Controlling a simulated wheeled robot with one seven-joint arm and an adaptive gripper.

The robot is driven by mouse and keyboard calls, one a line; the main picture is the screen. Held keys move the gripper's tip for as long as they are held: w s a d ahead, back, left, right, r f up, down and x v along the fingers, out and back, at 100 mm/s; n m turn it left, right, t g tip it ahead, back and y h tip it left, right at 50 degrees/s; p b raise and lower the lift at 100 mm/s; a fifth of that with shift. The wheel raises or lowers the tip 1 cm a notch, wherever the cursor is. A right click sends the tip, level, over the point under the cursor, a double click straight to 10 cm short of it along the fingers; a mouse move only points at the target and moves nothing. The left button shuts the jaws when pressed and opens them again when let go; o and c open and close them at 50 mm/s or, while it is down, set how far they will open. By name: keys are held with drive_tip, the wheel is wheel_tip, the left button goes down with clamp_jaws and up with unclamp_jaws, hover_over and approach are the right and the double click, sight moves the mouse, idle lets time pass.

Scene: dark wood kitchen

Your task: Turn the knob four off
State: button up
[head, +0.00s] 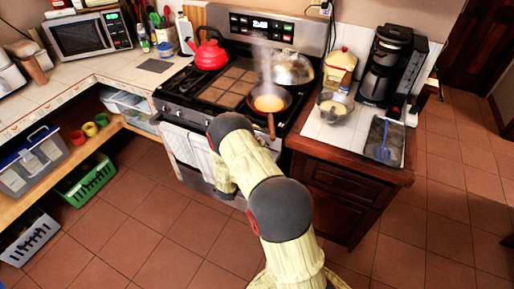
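The stove (194,116) stands in the middle, with a dark control strip along its front edge. Small knobs show faintly at the strip's left end; the right part is hidden behind my arm, and I cannot tell which knob is number four. A frying pan (270,103) with orange-yellow contents sits on the front right burner, its handle toward me. Pale steam rises above it. My arm reaches up to the stove's front and bends down there. My gripper is hidden behind my arm, so its opening and contact do not show.
A red kettle (209,54) stands on the back left burner, and a shiny round pan or lid (292,69) lies at the back right. A metal bowl (335,107), coffee maker (385,66) and dark board (383,140) crowd the right counter. The tiled floor is clear.

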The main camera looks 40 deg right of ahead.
drive_tip(key=shift+f+m+b, duration=0.3)
drive_tip(key=shift+m, duration=0.3)
drive_tip(key=shift+a+r, duration=0.1)
drive_tip(key=o, duration=1.2)
drive_tip(key=shift+r, duration=0.1)
drive_tip(key=shift+c, duration=0.2)
drive_tip(key=v, duration=1.2)
